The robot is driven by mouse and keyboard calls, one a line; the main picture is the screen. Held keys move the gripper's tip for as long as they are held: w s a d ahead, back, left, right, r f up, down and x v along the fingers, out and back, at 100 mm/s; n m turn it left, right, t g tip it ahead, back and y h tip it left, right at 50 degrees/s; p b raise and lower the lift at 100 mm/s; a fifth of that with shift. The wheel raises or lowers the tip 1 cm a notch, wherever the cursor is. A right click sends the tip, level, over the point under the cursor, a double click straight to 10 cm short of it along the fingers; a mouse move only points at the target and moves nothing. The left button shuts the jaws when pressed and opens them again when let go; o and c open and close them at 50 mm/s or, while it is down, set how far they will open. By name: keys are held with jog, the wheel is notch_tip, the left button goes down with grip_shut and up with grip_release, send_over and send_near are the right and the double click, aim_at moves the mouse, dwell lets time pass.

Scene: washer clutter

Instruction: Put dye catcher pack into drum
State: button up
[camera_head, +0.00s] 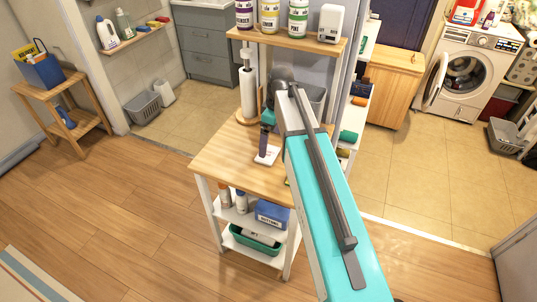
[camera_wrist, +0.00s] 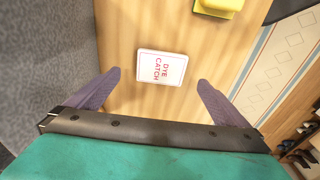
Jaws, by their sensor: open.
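The dye catcher pack (camera_wrist: 161,68) is a small white box with red lettering, lying flat on a wooden cart top. In the head view the pack (camera_head: 269,156) is near the cart's front edge, partly behind a purple finger. My gripper (camera_wrist: 158,79) is open and empty, its two purple fingertips on either side of the pack in the wrist view, apart from it. In the head view my gripper (camera_head: 265,146) is just over the pack; the height gap is hard to tell. The washer (camera_head: 489,40) stands far right, with its round door (camera_head: 436,82) swung open and the drum (camera_head: 463,74) visible.
A paper towel roll (camera_head: 247,92) stands on the cart top (camera_head: 220,150), with a shelf of jars (camera_head: 269,18) above. A yellow object (camera_wrist: 218,6) lies beyond the pack. A wooden cabinet (camera_head: 390,85) and a grey basket (camera_head: 505,136) flank the washer's floor area. The tiled floor between is clear.

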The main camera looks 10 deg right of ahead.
aim_at(268, 153)
jog(key=shift+f, duration=0.35)
jog(key=shift+a+f, duration=0.1)
jog(key=shift+a+f+p, duration=0.15)
jog(key=shift+f+p, duration=0.2)
jog(key=shift+f, duration=0.9)
jog(key=shift+a+f+p, duration=0.15)
jog(key=shift+f+p, duration=0.15)
jog(key=shift+f, duration=0.95)
jog(key=c, duration=1.2)
jog(key=shift+w+r, duration=0.1)
notch_tip(268, 153, up, 10)
jog(key=b, duration=0.1)
